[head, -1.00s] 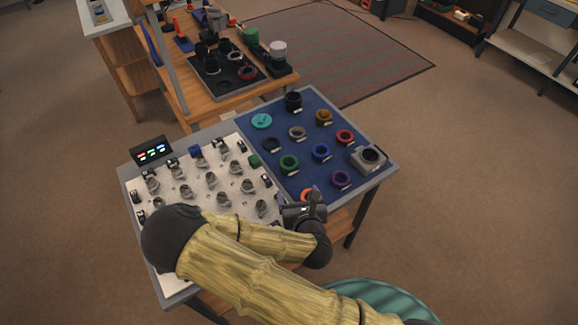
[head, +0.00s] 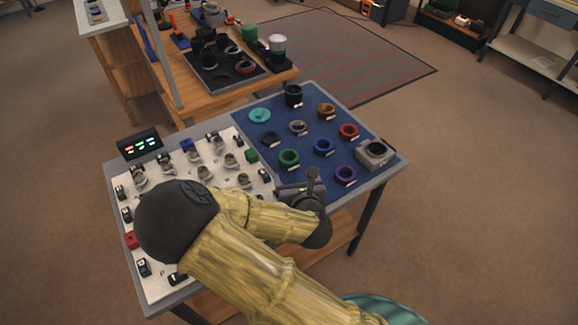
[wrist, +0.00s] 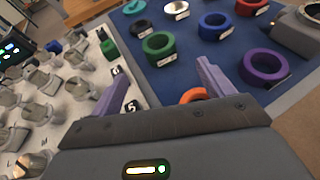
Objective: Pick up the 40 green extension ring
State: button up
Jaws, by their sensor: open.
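The green extension ring (head: 289,159) lies flat on the blue mat, with a small white label at its front. It also shows in the wrist view (wrist: 158,47), upper middle, ahead of the gap between my fingers. I cannot read the number on its label. My gripper (head: 312,178) is at the near edge of the blue mat, on the near side of the green ring and apart from it. In the wrist view my gripper (wrist: 160,88) has its two purple fingers spread wide, with nothing held between them.
A purple ring (wrist: 264,66) and a blue ring (wrist: 214,27) lie right of the green one; a black ring (wrist: 141,28) lies behind it. An orange ring (wrist: 193,95) sits by my right finger. A white board (head: 205,161) with several metal parts is at left.

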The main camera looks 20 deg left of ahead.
aim_at(290, 163)
jog(key=x, duration=0.6)
jog(key=shift+w+a+f, duration=0.15)
jog(key=shift+w+f, duration=0.05)
jog(key=shift+w, duration=0.1)
jog(key=shift+p+x, duration=0.4)
jog(key=shift+x, duration=2.2)
jog(key=shift+s, duration=0.1)
jog(key=c, duration=1.1)
notch_tip(290, 163, up, 10)
